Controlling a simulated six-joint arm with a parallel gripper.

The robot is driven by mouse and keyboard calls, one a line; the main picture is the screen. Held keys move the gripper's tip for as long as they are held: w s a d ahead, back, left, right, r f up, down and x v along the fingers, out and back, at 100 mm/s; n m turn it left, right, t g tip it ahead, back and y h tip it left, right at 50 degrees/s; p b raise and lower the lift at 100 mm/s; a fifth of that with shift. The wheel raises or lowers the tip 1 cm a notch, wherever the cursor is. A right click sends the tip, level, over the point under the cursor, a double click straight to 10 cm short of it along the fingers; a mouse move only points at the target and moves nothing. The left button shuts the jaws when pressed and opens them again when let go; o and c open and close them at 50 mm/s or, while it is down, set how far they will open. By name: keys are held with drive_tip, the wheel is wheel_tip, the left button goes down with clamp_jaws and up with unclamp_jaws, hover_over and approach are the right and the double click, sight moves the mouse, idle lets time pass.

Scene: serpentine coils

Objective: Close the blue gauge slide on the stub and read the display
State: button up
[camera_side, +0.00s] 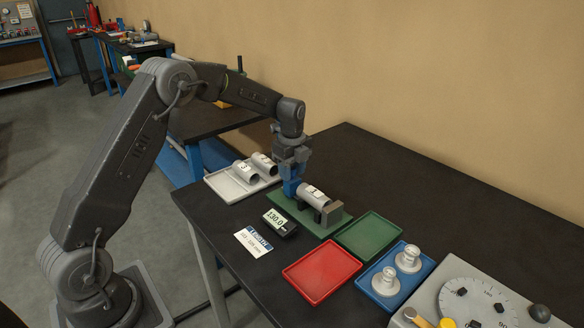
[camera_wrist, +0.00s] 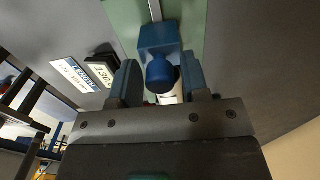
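The blue gauge slide (camera_side: 291,188) stands at the left end of the grey stub (camera_side: 313,196), which is marked 1 and lies on the green gauge base (camera_side: 305,221). I cannot tell whether slide and stub touch. My gripper (camera_side: 291,170) is down at the slide. In the wrist view, its fingers (camera_wrist: 160,84) stand on either side of the slide's round blue knob (camera_wrist: 159,72), with narrow gaps apparently showing, so it looks open. The stub is mostly hidden there. The display (camera_side: 281,223) seems to read 130.0; it also shows in the wrist view (camera_wrist: 104,70).
A white LENGTH card (camera_side: 253,242) lies beside the display; its small print is unclear. A pale tray (camera_side: 226,191) holds more stubs behind. Empty red (camera_side: 322,271) and green (camera_side: 370,236) trays, a blue tray (camera_side: 371,285) with metal pieces, and a dial device (camera_side: 478,300) stand right.

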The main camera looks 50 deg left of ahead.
drive_tip(key=c, duration=0.7)
drive_tip(key=shift+d+r, duration=0.1)
drive_tip(key=shift+d, duration=1.7)
idle(1.2)
drive_tip(key=o, duration=0.8)
drive_tip(key=shift+a+r, duration=0.15)
drive_tip(key=shift+r, duration=1)
drive_tip(key=shift+a+r, duration=0.2)
drive_tip(key=shift+r, duration=0.95)
drive_tip(key=shift+a+r, duration=0.15)
drive_tip(key=shift+r, duration=1)
